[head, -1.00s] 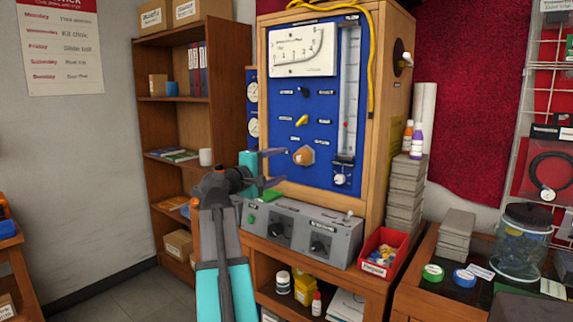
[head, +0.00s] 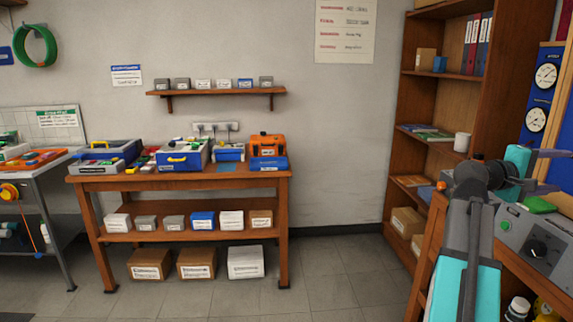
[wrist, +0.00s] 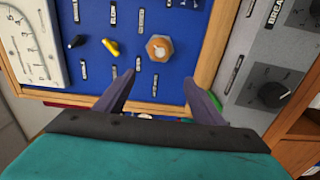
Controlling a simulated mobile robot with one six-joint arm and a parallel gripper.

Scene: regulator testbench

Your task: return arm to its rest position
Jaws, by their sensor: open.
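My gripper (head: 541,153) is at the right of the head view, raised on my arm in front of the testbench. In the wrist view my gripper (wrist: 160,88) has its two dark fingers spread wide with nothing between them. Beyond the fingers is the blue panel (wrist: 182,15) with a hexagonal orange-brown knob (wrist: 159,47), a yellow lever (wrist: 111,47) and a small black knob (wrist: 76,42). The fingers look apart from the knob. The grey control box (head: 523,240) is below and right of my gripper in the head view.
A wooden bookshelf (head: 408,108) stands behind my arm. A wooden workbench (head: 190,180) with cases and boxes stands along the wall at left, under a small wall shelf (head: 217,92). Open grey tiled floor (head: 340,280) lies between the workbench and my arm.

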